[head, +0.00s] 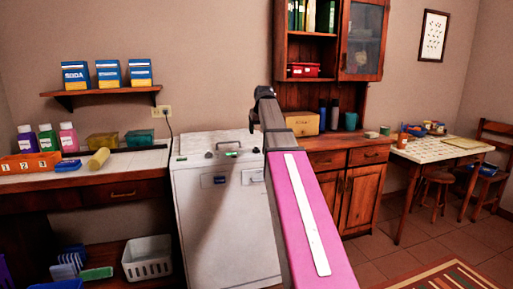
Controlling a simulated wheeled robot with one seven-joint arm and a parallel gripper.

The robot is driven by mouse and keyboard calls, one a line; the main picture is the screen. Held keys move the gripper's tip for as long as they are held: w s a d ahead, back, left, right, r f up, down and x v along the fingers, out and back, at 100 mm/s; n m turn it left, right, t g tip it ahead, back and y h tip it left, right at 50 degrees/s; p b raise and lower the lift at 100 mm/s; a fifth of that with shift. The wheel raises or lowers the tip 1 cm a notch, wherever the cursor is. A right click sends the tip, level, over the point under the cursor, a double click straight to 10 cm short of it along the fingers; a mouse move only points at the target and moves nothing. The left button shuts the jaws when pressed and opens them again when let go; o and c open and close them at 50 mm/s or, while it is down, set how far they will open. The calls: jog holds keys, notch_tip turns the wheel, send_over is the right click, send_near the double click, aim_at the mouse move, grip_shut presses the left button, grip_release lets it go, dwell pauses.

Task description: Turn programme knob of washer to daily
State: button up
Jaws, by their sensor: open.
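The white washer (222,230) stands in the middle of the head view, between the left counter and the wooden cabinet. Small dark and green parts show on its top, including a dark handle-like piece (228,144). They are too small to tell which is the programme knob or where it points. A dark blue-grey label (214,181) is on its front. My pink and grey arm crosses in front of the washer's right side and hides part of it. My gripper (262,92) is at the arm's far end, above the washer's right rear in the picture, open and apart from it.
A shelf with blue soda boxes (108,73) hangs at the upper left. Bottles (47,138) and an orange tray (30,165) stand on the left counter. A wooden cabinet (362,190) stands close on the right. The floor (440,239) at the right is partly clear.

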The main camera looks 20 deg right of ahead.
aim_at(256, 147)
jog(key=x, duration=1)
jog(key=shift+w+f, duration=0.2)
jog(key=c, duration=0.9)
